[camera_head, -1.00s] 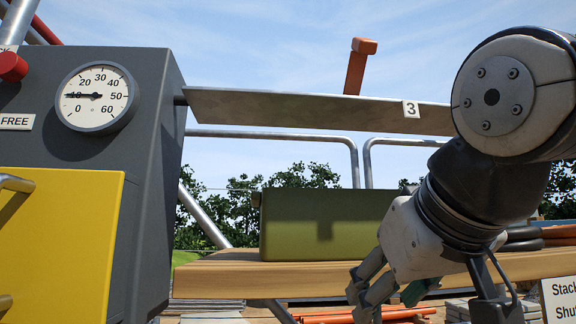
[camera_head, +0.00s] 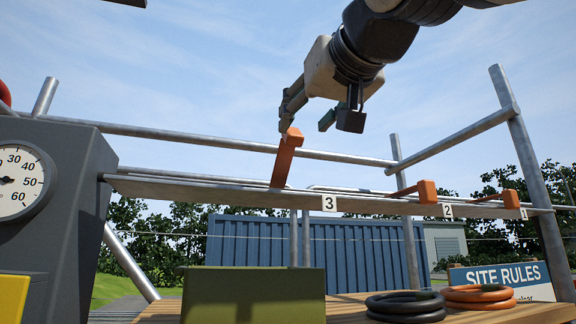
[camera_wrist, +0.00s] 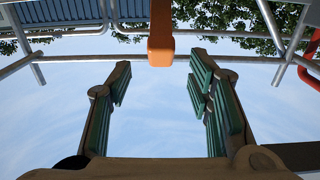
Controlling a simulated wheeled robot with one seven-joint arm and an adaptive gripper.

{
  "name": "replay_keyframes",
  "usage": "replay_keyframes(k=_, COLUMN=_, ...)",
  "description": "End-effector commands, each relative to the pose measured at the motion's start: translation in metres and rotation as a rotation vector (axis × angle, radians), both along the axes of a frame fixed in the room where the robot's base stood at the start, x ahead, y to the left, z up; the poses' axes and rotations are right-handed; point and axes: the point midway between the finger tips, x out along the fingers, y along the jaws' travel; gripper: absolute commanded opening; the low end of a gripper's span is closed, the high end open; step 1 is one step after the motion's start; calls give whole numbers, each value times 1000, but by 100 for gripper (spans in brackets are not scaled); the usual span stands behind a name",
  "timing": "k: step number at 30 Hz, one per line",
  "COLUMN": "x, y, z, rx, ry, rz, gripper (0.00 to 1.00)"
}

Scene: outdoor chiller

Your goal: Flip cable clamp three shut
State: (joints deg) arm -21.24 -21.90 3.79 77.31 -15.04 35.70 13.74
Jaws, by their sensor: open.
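Cable clamp three is an orange lever (camera_head: 286,158) standing up, slightly tilted, from the grey shelf (camera_head: 230,191) beside the white label 3 (camera_head: 329,203). In the wrist view the orange lever (camera_wrist: 161,35) shows at the top middle, beyond and between the fingertips. My gripper (camera_head: 308,118) is open, just above the top of the lever, with its left finger close to the lever's head. Whether that finger touches it I cannot tell. In the wrist view my two green-padded fingers (camera_wrist: 161,85) are wide apart with nothing between them but sky.
Two more orange clamps, by label 2 (camera_head: 425,191) and label 1 (camera_head: 510,199), lie low along the shelf. A grey cabinet with a gauge (camera_head: 22,180) stands at left. Below are a green box (camera_head: 253,295) and coiled cables (camera_head: 405,305). A metal rail (camera_head: 220,144) runs behind the shelf.

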Motion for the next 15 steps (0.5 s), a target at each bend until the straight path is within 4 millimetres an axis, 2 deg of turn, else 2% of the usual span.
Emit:
replay_keyframes(k=7, x=43, y=14, z=0, rx=-2, ry=3, rz=1, gripper=47)
replay_keyframes(k=15, x=65, y=19, z=0, rx=0, ry=1, rz=0, gripper=47)
